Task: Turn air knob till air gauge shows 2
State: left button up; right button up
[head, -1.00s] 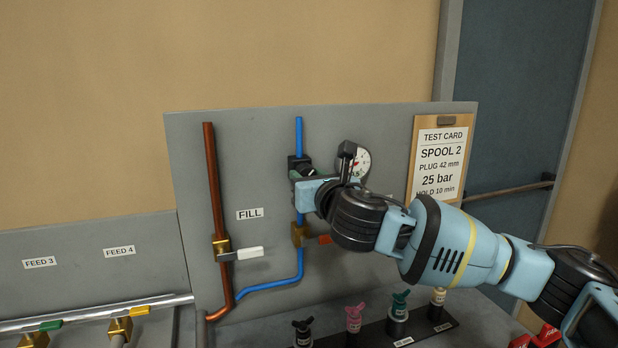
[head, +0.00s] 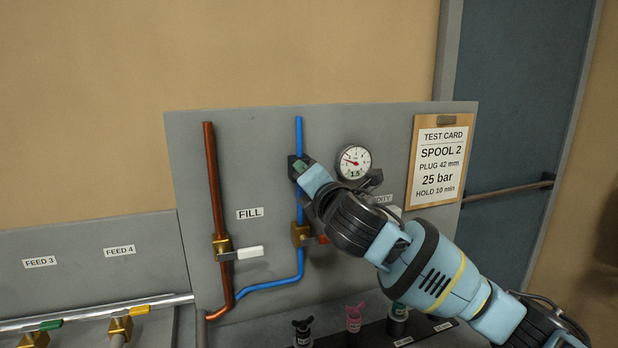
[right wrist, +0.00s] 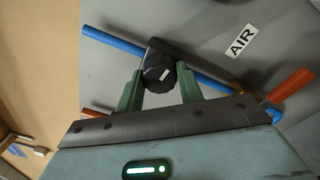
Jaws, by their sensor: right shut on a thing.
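The black air knob (right wrist: 158,72) sits on the blue air pipe (head: 299,135) on the grey panel. My right gripper (right wrist: 158,84) is shut on the knob, one green finger on each side; a pale mark shows on the knob's face. In the head view my right gripper (head: 299,168) covers most of the knob. The air gauge (head: 353,162), round and white with a red needle, is right of the knob. Its needle points to the upper left; the small numbers are too blurred to read. My left gripper is in neither view.
An orange-handled valve (head: 301,235) is lower on the blue pipe, and a white-handled valve (head: 222,246) is on the copper pipe to its left. A test card (head: 437,160) hangs at the panel's right. Several small plugs stand on a black strip (head: 375,335) below.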

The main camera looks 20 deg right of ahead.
jog(key=m, duration=1.2)
jog(key=shift+m+h, duration=0.3)
dwell(0.4)
jog(key=o, duration=1)
jog(key=shift+s, duration=0.1)
jog(key=s, duration=0.7)
jog(key=shift+s+f, duration=0.15)
jog(key=shift+s, duration=0.2)
